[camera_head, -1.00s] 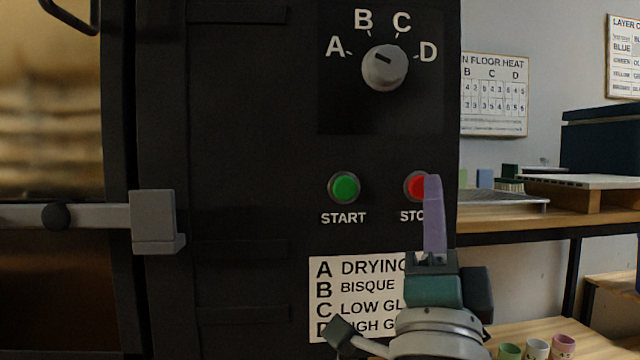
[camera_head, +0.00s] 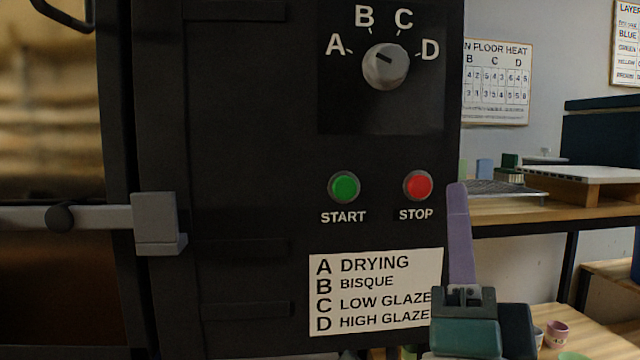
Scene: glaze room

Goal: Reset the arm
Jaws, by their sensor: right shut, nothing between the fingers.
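My right gripper (camera_head: 457,190) is at the lower right, in front of the right edge of the black kiln panel (camera_head: 240,150). Its purple fingers are shut and hold nothing. The fingertips stand just right of and slightly below the red STOP button (camera_head: 417,186), and in the picture they do not cover it. The green START button (camera_head: 344,187) is to the left. The grey dial (camera_head: 386,67) is above, its dark mark pointing to the upper left. My left gripper is not in view.
A label sheet (camera_head: 365,290) is on the panel, partly hidden by my gripper. A grey latch bar (camera_head: 100,215) crosses the kiln door at left. At right are a wooden bench (camera_head: 545,210) and a lower shelf with small cups (camera_head: 556,334). A floor heat chart (camera_head: 498,85) hangs behind.

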